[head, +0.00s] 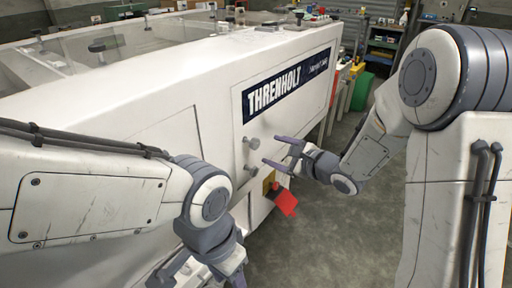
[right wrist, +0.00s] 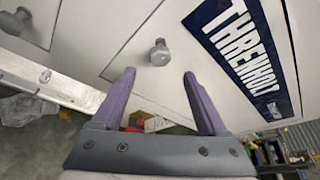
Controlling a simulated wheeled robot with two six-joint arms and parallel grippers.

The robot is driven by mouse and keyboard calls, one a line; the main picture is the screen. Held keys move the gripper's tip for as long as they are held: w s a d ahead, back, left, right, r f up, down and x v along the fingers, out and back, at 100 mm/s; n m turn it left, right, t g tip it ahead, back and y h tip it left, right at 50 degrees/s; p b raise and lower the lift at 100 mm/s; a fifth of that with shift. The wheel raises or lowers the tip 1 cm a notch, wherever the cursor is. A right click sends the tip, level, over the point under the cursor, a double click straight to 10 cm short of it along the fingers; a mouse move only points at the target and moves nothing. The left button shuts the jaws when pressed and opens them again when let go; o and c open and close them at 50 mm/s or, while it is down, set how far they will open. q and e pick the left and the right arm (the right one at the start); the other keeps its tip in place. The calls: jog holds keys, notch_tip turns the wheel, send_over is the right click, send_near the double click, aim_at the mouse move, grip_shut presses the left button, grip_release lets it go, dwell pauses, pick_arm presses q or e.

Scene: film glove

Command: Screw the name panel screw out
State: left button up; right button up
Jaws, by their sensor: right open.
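The name panel (head: 290,128) is a white panel on the side of the large white machine, with a dark blue THRENHOLT label; it also shows in the right wrist view (right wrist: 185,65). A grey hex-headed screw (head: 250,141) sticks out of it below the label's left end. In the right wrist view the screw (right wrist: 159,53) stands just beyond the gap between the fingertips. My right gripper (head: 275,150) is open, empty and apart from the screw. My left gripper (head: 203,272) is at the bottom edge, partly cut off; its jaw state is unclear.
A second grey knob (head: 251,169) sits below the screw and shows at the right wrist view's upper left (right wrist: 14,20). Grey floor is free right of the machine. Shelving (head: 383,45) stands behind.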

aim_at(257, 145)
jog(key=b+x, duration=0.1)
jog(key=x, duration=0.8)
jog(key=shift+w+a, duration=0.1)
jog(key=shift+c, duration=0.3)
jog(key=shift+f, duration=0.1)
grip_shut()
